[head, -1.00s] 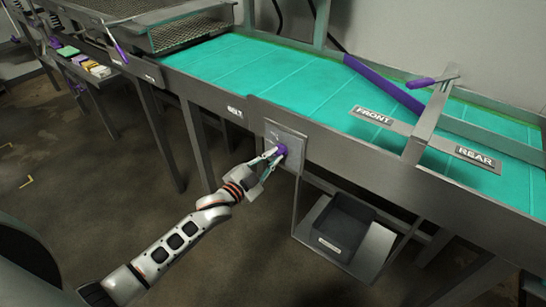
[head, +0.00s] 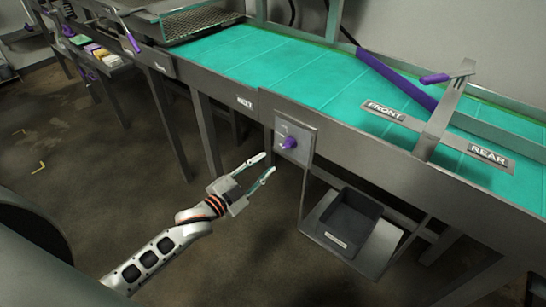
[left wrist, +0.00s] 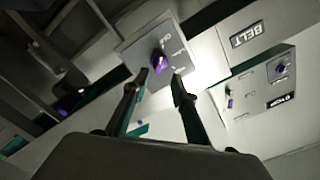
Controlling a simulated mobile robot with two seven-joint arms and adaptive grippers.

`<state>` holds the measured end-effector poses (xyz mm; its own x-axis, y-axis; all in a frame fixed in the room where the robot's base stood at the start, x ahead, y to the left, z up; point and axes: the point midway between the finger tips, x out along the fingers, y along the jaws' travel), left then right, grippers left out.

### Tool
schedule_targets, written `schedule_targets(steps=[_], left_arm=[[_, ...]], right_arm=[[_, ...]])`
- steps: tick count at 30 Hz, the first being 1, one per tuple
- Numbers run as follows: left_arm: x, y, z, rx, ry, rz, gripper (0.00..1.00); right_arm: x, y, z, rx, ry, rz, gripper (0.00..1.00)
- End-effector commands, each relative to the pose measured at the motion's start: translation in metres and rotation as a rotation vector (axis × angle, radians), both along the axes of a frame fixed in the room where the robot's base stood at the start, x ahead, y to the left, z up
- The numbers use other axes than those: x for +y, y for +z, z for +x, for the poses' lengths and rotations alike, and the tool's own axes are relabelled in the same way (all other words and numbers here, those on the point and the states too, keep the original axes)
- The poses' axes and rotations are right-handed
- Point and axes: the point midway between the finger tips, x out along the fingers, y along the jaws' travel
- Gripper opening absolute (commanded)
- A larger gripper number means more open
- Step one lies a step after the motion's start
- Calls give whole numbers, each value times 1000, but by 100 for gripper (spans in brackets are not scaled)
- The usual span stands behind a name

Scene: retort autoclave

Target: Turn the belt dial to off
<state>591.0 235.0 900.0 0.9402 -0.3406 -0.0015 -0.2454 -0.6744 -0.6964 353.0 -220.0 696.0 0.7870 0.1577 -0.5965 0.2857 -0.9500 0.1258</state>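The belt dial (head: 289,143) is a purple knob on a grey metal plate (head: 306,135) fixed to the front of the conveyor. In the left wrist view the dial (left wrist: 159,62) shows on its plate beyond the fingertips, with small lettering around it too blurred to read surely. My left gripper (head: 268,164) is open and empty, its fingers apart, a little left of and below the dial and not touching it. The open fingers also show in the left wrist view (left wrist: 160,80). My right gripper is not in view.
The teal conveyor belt (head: 300,72) runs behind the plate, with FRONT (head: 384,111) and REAR (head: 487,155) labels and a purple-handled diverter (head: 436,78). A dark bin (head: 347,218) sits on a low shelf right of the gripper.

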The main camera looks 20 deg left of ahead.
Motion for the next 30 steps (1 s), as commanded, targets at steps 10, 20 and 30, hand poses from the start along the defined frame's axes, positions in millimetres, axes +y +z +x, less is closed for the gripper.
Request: schedule_targets(steps=[10,20,30], left_arm=[[9,0,-26,-1,-1,0,26],[9,0,-26,0,-1,-1,26],[4,-46,-57,146,49,-84,26]], right_arm=[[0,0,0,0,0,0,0],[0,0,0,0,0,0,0],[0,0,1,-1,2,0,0]])
